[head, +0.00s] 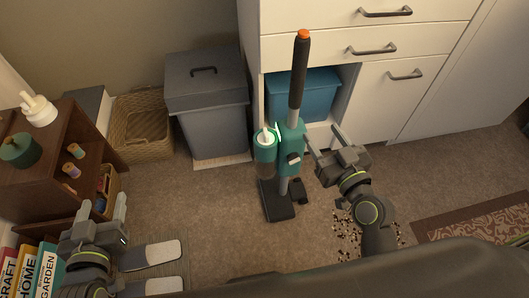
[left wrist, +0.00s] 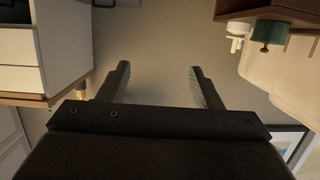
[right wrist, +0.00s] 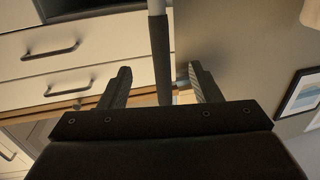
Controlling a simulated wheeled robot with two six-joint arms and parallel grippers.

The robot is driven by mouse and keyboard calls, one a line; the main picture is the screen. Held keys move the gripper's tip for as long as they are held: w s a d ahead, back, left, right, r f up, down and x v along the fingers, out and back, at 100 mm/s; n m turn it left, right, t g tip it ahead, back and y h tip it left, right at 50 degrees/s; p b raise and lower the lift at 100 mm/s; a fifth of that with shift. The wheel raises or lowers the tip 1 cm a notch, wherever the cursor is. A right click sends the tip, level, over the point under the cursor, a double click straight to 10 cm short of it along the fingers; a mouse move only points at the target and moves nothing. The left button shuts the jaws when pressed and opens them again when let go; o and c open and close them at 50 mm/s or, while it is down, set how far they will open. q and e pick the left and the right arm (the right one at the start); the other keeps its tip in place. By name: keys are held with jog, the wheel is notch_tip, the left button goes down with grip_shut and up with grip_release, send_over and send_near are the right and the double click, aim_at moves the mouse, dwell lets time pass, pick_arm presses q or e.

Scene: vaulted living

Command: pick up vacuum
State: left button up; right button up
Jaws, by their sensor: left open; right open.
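The vacuum (head: 291,148) stands upright on the carpet in the head view, in front of the white cabinet. It has a teal body, a black handle with an orange tip, and a dark floor head. My right gripper (head: 322,143) is open just right of its teal body. In the right wrist view, the vacuum's dark handle (right wrist: 161,60) shows between the open fingers of my right gripper (right wrist: 160,85); I cannot tell whether they touch it. My left gripper (head: 105,210) is open and empty at the lower left, far from the vacuum. It also shows in the left wrist view (left wrist: 160,85).
A grey lidded bin (head: 207,110) and a wicker basket (head: 142,130) stand left of the vacuum. A teal box (head: 318,95) sits in the cabinet opening behind it. Dark crumbs (head: 347,235) lie on the carpet. A brown shelf (head: 45,185) is at left, with slippers (head: 150,256) nearby.

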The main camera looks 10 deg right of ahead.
jog(key=p, duration=0.1)
send_near(299, 96)
jog(key=w, duration=0.1)
jog(key=x, duration=0.6)
jog(key=shift+w+a+f, duration=0.15)
jog(key=shift+w+f, duration=0.1)
jog(key=x, duration=0.5)
jog(key=shift+r, duration=0.25)
jog(key=shift+w+a, duration=0.1)
jog(key=shift+w, duration=0.55)
pick_arm(q)
jog(key=s+d+f+g+h, duration=0.1)
jog(key=s+f+g, duration=0.5)
jog(key=f, duration=0.2)
jog(key=shift+d, duration=0.4)
pick_arm(e)
jog(key=shift+c, duration=0.3)
jog(key=c, duration=1)
pick_arm(q)
jog(key=shift+p, duration=0.3)
pick_arm(e)
jog(key=shift+r, duration=0.2)
